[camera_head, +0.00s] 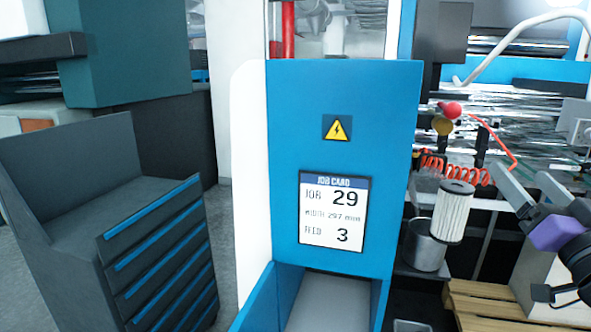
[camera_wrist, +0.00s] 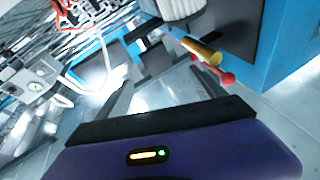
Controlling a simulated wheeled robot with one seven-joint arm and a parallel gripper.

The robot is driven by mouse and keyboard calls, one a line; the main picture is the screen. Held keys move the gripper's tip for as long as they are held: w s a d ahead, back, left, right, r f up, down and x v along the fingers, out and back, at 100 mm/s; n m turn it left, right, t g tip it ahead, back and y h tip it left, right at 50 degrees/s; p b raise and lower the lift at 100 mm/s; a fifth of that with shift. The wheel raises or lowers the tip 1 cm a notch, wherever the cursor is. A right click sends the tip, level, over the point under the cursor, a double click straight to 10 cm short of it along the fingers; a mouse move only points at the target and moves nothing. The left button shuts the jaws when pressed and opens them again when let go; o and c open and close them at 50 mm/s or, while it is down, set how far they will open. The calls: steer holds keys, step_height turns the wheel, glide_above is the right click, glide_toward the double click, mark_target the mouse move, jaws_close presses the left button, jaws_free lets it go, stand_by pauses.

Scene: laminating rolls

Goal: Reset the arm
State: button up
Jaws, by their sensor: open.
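My arm comes in at the right edge of the head view, with a purple link.
A blue machine panel (camera_head: 290,110) carries a job card (camera_head: 333,210) reading job 29, feed 3. Right of it are a white ribbed cylinder (camera_head: 454,212), a grey pot (camera_head: 423,248), and red (camera_head: 450,109) and yellow (camera_head: 442,126) knobs. A drawer cabinet (camera_head: 110,240) stands left.

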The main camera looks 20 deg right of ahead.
steer(key=s+a+f+m+g+h, duration=0.1)
steer(key=s+a+f, duration=0.3)
steer(key=a+f, duration=0.45)
steer(key=s+a+f+g+h, duration=0.1)
steer(key=s+a+f, duration=0.4)
steer(key=f, duration=0.7)
steer(key=s+a+f+n+g+y, duration=0.1)
steer(key=s+a+f+n+y, duration=0.2)
steer(key=s+a+f, duration=0.4)
steer(key=s+a+f+n+g+y+b, duration=0.1)
steer(key=s+a+f+n+y, duration=0.3)
steer(key=s+a, duration=0.6)
step_height(320, 180, down, 4)
steer(key=shift+s+r+g+y, duration=0.1)
steer(key=shift+s+g+y, duration=0.6)
steer(key=shift+s+y, duration=0.45)
steer(key=shift+o, duration=0.4)
steer(key=shift+w, duration=0.15)
